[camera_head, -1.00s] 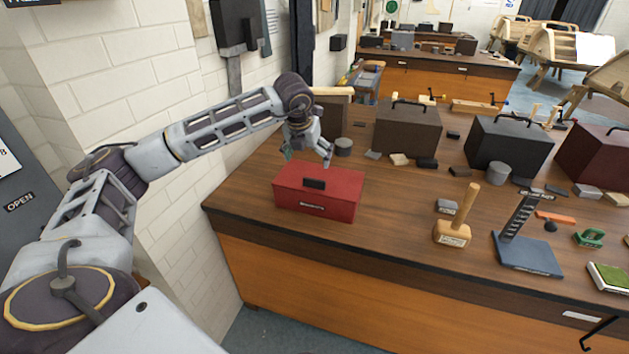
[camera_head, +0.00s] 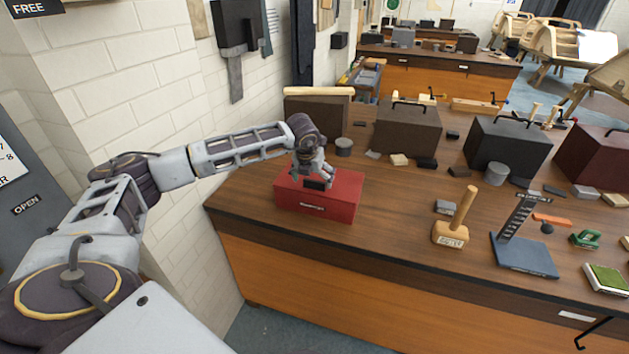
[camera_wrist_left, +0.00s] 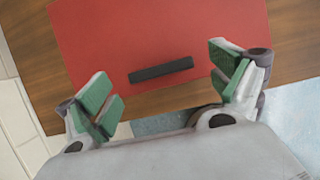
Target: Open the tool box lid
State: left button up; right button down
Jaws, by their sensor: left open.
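The red tool box (camera_head: 340,203) stands near the left end of the wooden workbench, and its lid is shut. A black handle (camera_head: 315,184) sits on the lid near the front edge. My left gripper (camera_head: 314,182) is open just above the lid at the handle. In the left wrist view the green-padded fingers of my left gripper (camera_wrist_left: 167,88) are spread wide, with the black handle (camera_wrist_left: 161,70) between and slightly beyond them. The red lid (camera_wrist_left: 150,35) fills much of that view. My right gripper is not in view.
A wooden mallet (camera_head: 454,228) and a blue-based tool stand (camera_head: 524,255) are to the right on the bench. A grey cylinder (camera_head: 344,147) and dark cases (camera_head: 407,127) stand behind. A white brick wall (camera_head: 130,80) borders the left.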

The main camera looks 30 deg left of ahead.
aim_at(314, 181)
pick_arm(q)
jog(key=shift+x, duration=1.6)
jog(key=c, duration=1.5)
jog(key=shift+o, duration=0.2)
jog(key=shift+r, duration=0.1)
jog(key=shift+w+r, duration=0.2)
jog(key=shift+r, duration=0.1)
